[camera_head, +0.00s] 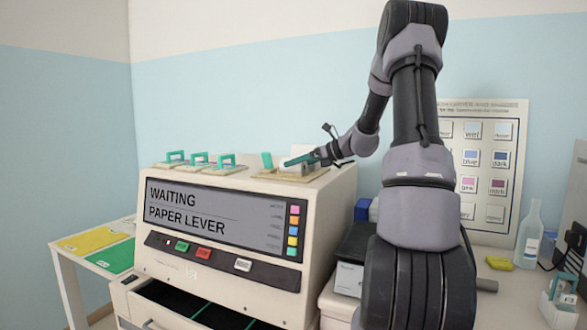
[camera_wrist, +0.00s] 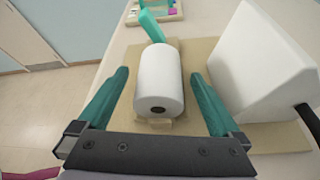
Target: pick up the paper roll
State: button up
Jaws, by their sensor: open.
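The white paper roll (camera_wrist: 158,75) lies on a tan base plate (camera_wrist: 206,48) in the wrist view, with the dark hole of its core facing my gripper. My gripper (camera_wrist: 158,82) is open, with one teal finger on each side of the roll. A gap shows between each finger and the roll. A teal lever (camera_wrist: 151,26) stands just beyond the roll. In the head view my gripper (camera_head: 305,160) is over the tan plate on top of the staining machine (camera_head: 320,215). The roll is hard to tell apart there.
A white wedge-shaped block (camera_wrist: 262,65) stands close to the right finger. The machine's screen (camera_head: 215,215) reads "WAITING PAPER LEVER". A clear bottle (camera_head: 528,235) and a yellow item (camera_head: 499,263) stand at right.

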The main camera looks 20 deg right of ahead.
grip_shut()
notch_tip(320, 180, up, 9)
jog(key=shift+r, duration=0.1)
jog(key=shift+a+r+n, duration=0.2)
jog(key=shift+r+n, duration=0.35)
jog(key=shift+n, duration=0.15)
jog(key=shift+f+t+h, duration=0.15)
jog(key=shift+t+h, duration=0.15)
jog(key=shift+n, duration=0.3)
notch_tip(320, 180, down, 10)
jog(key=shift+r, duration=0.15)
